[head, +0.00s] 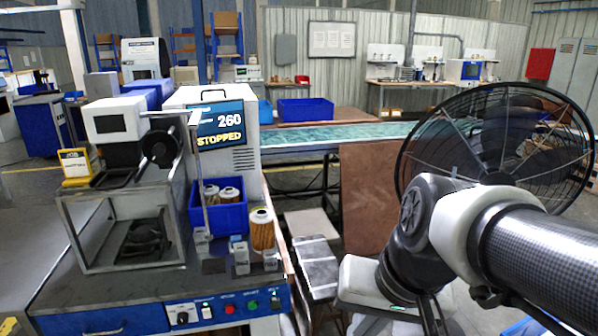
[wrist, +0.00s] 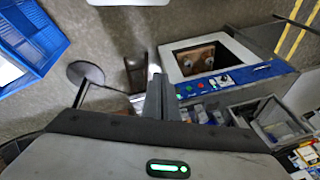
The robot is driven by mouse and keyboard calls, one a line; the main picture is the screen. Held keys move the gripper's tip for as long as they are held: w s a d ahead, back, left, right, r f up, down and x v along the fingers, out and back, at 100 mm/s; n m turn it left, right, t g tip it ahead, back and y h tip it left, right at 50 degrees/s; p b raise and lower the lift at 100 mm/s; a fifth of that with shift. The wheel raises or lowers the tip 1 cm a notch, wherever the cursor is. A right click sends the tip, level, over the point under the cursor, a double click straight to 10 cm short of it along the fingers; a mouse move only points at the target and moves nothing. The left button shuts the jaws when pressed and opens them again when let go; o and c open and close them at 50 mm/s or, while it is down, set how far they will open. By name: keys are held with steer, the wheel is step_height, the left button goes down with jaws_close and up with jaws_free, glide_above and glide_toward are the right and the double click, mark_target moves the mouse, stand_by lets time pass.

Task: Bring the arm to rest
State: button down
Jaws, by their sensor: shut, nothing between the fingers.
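My gripper (wrist: 160,85) shows in the wrist view with its fingers together and nothing between them. It hangs over open floor, clear of the bench. In the head view my arm comes in from the right and bends down, with the white gripper body (head: 372,282) at the lower middle, right of the bench. The fingertips are hard to make out there. A pleated orange filter cartridge (head: 262,232) stands upright at the bench's right front. More cartridges (head: 229,195) sit in a blue bin (head: 232,220) behind it.
A metal-framed fixture (head: 125,265) stands on the bench, left of the bin. A large black fan (head: 530,150) stands close behind my arm. A green conveyor (head: 330,135) runs behind.

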steer(key=s+d+r+n+t+h, duration=0.1)
steer(key=s+d+r+t+h, duration=0.15)
steer(key=d, duration=0.25)
step_height(320, 180, up, 17)
steer(key=p, duration=1.6)
steer(key=shift+w, duration=0.4)
steer(key=shift+y, duration=0.25)
